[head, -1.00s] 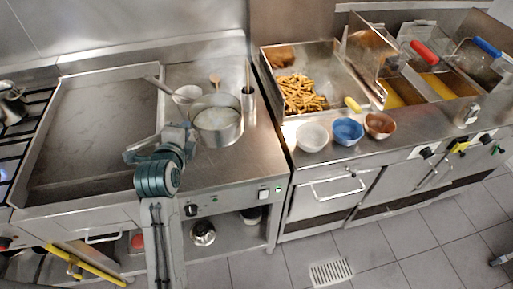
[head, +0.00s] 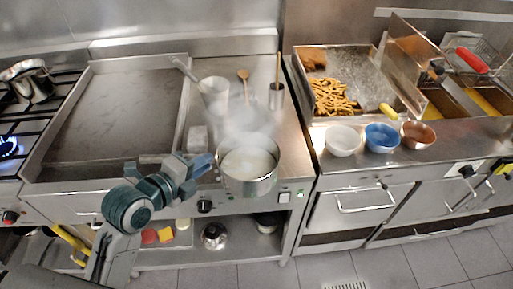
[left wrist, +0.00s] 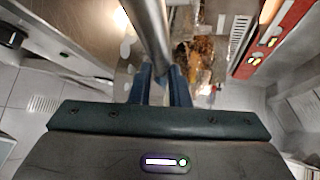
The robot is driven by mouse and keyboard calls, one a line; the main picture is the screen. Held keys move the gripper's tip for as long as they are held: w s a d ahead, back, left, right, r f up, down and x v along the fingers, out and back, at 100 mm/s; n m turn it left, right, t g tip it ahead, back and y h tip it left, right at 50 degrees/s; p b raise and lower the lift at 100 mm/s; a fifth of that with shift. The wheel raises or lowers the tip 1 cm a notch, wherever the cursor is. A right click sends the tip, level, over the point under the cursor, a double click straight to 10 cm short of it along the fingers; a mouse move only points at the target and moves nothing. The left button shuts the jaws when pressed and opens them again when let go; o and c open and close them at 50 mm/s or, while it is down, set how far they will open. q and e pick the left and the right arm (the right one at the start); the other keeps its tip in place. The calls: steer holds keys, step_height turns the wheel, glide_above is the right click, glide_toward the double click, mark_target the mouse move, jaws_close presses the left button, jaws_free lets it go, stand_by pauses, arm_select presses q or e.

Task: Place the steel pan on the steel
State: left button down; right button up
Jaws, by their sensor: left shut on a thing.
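The steel pan (head: 249,182) holds pale liquid with whitish steam above it and looks upright. In the head view it overlaps the front edge of the steel counter (head: 262,118); I cannot tell whether it touches the counter. My left gripper (head: 206,164) is at the pan's left side, shut on its handle. The left wrist view shows the steel handle (left wrist: 150,35) running between the two dark fingers. My right gripper is not in view.
A flat griddle (head: 115,110) lies to the left, beside a burner with a blue flame (head: 8,147). A white container (head: 214,95), a wooden spoon (head: 244,76) and a steel cup (head: 277,97) stand behind the pan. White (head: 342,141), blue (head: 382,138) and copper (head: 418,135) bowls stand right.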

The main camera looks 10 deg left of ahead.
arm_select(q)
steer(key=shift+h, duration=0.3)
steer(key=w+f+p, duration=0.1)
steer(key=w+p, duration=0.1)
steer(key=w, duration=0.3)
steer(key=w+f+p, duration=0.1)
steer(key=w+p, duration=0.1)
steer(key=w, duration=0.3)
steer(key=w+f+p, duration=0.1)
steer(key=w+p, duration=0.1)
steer(key=w, duration=0.3)
steer(key=shift+a+f+p, duration=0.3)
steer(key=shift+a+p, duration=0.1)
steer(key=shift+f, duration=0.4)
steer(key=shift+w+f, duration=0.1)
steer(key=shift+f, duration=0.15)
steer(key=c, duration=1.4)
jaws_free()
steer(key=shift+o, duration=0.2)
